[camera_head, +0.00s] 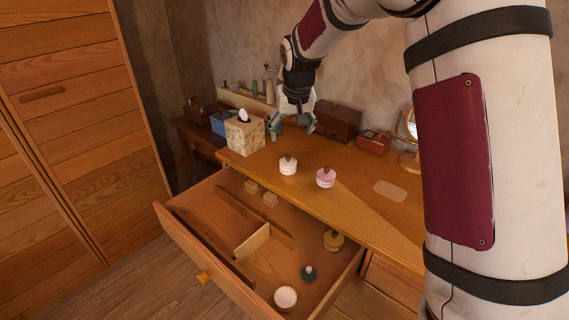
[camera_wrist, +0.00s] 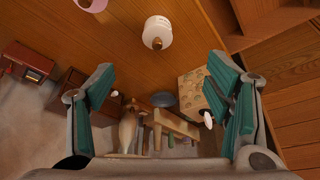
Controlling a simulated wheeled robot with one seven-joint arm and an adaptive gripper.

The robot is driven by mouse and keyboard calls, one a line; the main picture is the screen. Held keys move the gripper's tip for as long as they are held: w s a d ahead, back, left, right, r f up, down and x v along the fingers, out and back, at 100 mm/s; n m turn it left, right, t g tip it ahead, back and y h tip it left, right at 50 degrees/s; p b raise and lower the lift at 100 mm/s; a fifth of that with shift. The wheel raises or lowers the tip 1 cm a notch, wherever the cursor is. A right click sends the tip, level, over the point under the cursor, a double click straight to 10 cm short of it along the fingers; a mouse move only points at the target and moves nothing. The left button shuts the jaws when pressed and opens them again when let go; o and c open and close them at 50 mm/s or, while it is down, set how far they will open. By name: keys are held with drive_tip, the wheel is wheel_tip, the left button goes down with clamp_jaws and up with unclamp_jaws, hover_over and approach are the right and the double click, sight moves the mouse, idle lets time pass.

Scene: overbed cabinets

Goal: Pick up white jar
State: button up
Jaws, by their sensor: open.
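The white jar (camera_head: 288,167) stands upright on the wooden dresser top, near its front edge, with a brown knob on its lid. It also shows in the wrist view (camera_wrist: 158,32), near the top centre. My gripper (camera_head: 292,128) is open and empty, above the dresser top and behind the jar. In the wrist view its teal finger pads (camera_wrist: 160,75) are spread wide, with the jar beyond the fingertips and not touching them. A pink jar (camera_head: 326,178) stands just right of the white jar.
A tissue box (camera_head: 245,133) stands left of my gripper. Wooden boxes (camera_head: 338,122) and a small red-brown box (camera_head: 374,142) line the back. The open drawer (camera_head: 213,262) below holds a white round container (camera_head: 286,297), a dark-green jar (camera_head: 309,273) and a yellow jar (camera_head: 333,241).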

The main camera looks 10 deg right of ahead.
sight(288, 156)
drive_tip(key=x, duration=0.4)
drive_tip(key=w+x, duration=0.1)
drive_tip(key=x, duration=0.7)
drive_tip(key=shift+w+b, duration=0.3)
drive_tip(key=shift+d+x, duration=0.15)
drive_tip(key=shift+x, duration=1.2)
drive_tip(key=shift+d+x, duration=0.1)
drive_tip(key=shift+x, duration=1.25)
drive_tip(key=c, duration=1.4)
drive_tip(key=shift+r, duration=0.1)
